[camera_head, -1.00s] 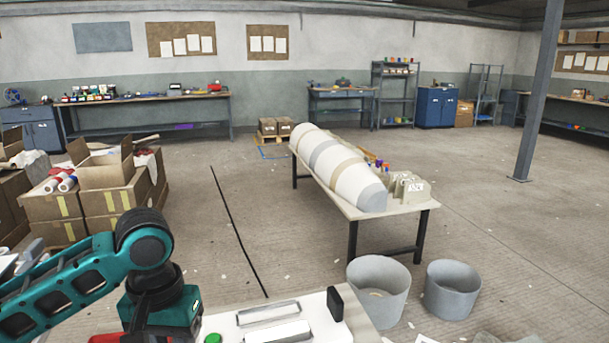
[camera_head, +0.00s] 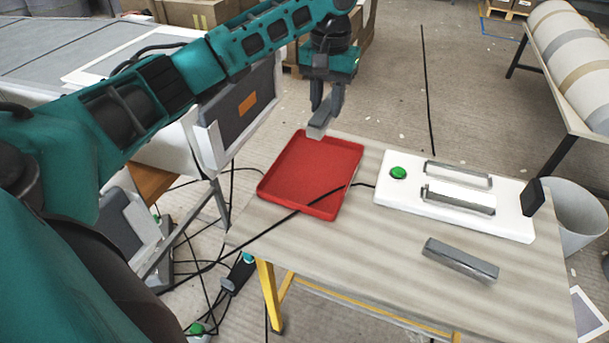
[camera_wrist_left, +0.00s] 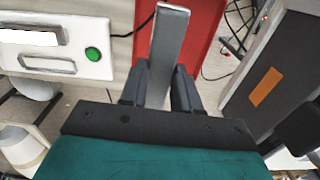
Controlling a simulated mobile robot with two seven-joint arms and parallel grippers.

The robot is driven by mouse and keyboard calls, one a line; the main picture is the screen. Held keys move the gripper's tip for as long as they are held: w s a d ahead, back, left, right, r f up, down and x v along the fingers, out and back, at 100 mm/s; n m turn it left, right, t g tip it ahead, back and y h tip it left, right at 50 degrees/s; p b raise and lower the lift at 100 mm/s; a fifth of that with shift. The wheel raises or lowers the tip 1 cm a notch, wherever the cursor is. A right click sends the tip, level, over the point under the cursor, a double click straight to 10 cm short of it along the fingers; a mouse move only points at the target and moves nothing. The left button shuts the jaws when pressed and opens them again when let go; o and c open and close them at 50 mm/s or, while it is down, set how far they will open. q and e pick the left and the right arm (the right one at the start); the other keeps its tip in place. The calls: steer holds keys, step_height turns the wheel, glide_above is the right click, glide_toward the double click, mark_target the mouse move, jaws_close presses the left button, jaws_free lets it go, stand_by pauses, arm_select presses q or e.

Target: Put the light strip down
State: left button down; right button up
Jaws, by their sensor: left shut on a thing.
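My left gripper (camera_head: 327,100) points down and is shut on a grey metal strip (camera_head: 319,126). The strip hangs tilted at the far rim of the red tray (camera_head: 279,195), and I cannot tell whether it touches the tray. In the left wrist view the strip (camera_wrist_left: 170,38) sticks out between the fingers (camera_wrist_left: 160,92), with the red tray (camera_wrist_left: 208,20) behind it. Another grey bar (camera_head: 460,260) lies on the table, right of the tray. My right gripper is out of view.
A white device (camera_head: 400,196) with a green button (camera_head: 398,172), two metal frames and a black block (camera_head: 534,197) stands on the table (camera_head: 360,262). A black cable crosses the tray. A grey-faced box (camera_head: 240,105) stands left of my gripper.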

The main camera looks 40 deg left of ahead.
arm_select(q)
steer(key=shift+w+a+f, duration=0.1)
steer(key=shift+a+f, duration=0.2)
steer(key=shift+a, duration=0.15)
step_height(320, 180, down, 19)
steer(key=b, duration=0.4)
steer(key=shift+f, duration=0.2)
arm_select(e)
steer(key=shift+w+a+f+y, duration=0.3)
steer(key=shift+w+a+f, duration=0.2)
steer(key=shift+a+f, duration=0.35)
arm_select(q)
steer(key=shift+f, duration=0.1)
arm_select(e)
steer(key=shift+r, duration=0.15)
arm_select(q)
steer(key=c, duration=0.8)
jaws_free()
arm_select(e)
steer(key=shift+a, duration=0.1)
